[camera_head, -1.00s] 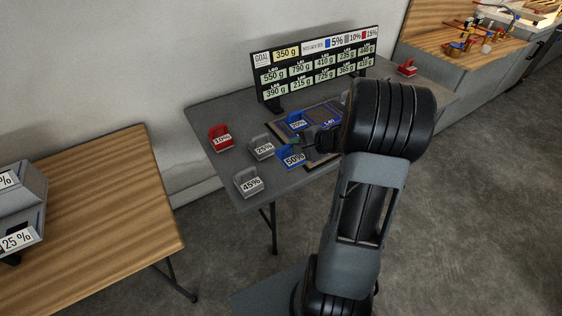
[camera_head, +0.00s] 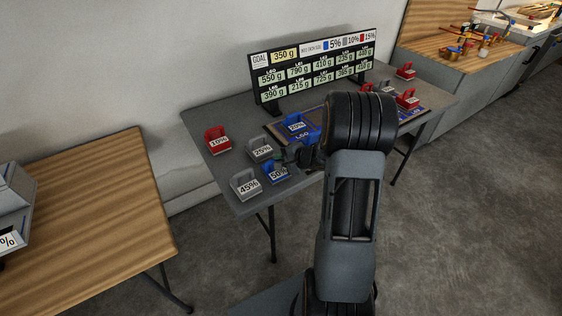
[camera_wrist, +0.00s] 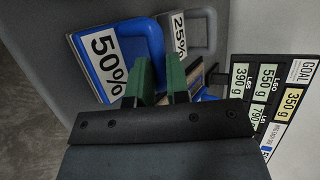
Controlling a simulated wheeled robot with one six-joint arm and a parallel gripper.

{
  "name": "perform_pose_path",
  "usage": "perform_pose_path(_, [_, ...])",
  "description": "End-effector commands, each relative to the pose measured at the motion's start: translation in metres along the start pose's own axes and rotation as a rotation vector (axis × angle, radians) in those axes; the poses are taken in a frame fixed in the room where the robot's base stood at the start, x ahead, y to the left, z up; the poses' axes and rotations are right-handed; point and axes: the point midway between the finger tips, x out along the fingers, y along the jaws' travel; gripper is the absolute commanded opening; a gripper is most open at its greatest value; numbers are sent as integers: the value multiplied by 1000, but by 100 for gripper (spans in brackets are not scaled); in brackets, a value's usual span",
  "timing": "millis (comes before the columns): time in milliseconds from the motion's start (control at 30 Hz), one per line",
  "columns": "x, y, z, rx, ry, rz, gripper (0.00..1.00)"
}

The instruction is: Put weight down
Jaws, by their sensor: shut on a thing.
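The blue 50% weight (camera_head: 276,173) is at the front of the grey table (camera_head: 215,178), between the grey 25% weight (camera_head: 261,149) and the grey 45% weight (camera_head: 245,185). My gripper (camera_head: 291,157) is shut on its blue handle, partly hidden behind my arm in the head view. In the wrist view, the green fingers of my gripper (camera_wrist: 160,82) are at the edge of the blue 50% weight (camera_wrist: 112,58), with the grey 25% weight (camera_wrist: 185,32) just beyond. Whether the held weight touches the tabletop is hard to tell.
A red 10% weight (camera_head: 217,140) stands at the table's left. A blue 20% weight (camera_head: 297,125) stands on the mat. Several red and grey weights, including a red one (camera_head: 407,98), stand at the right. A display board (camera_head: 318,70) lines the back.

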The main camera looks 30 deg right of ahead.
Motion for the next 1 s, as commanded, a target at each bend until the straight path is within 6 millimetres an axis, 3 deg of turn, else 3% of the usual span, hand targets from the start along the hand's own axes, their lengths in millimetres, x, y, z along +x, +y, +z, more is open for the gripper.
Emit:
perform_pose_path(100, [0, 0, 0, 1, 0, 2, 0])
perform_pose_path(133, [0, 1, 0, 1, 0, 3, 18])
perform_pose_path(400, [-1, 0, 0, 1, 0, 2, 42])
perform_pose_path(733, [-9, -1, 0, 1, 2, 2, 42])
perform_pose_path(1000, [-58, -3, 0, 3, 5, 0, 42])
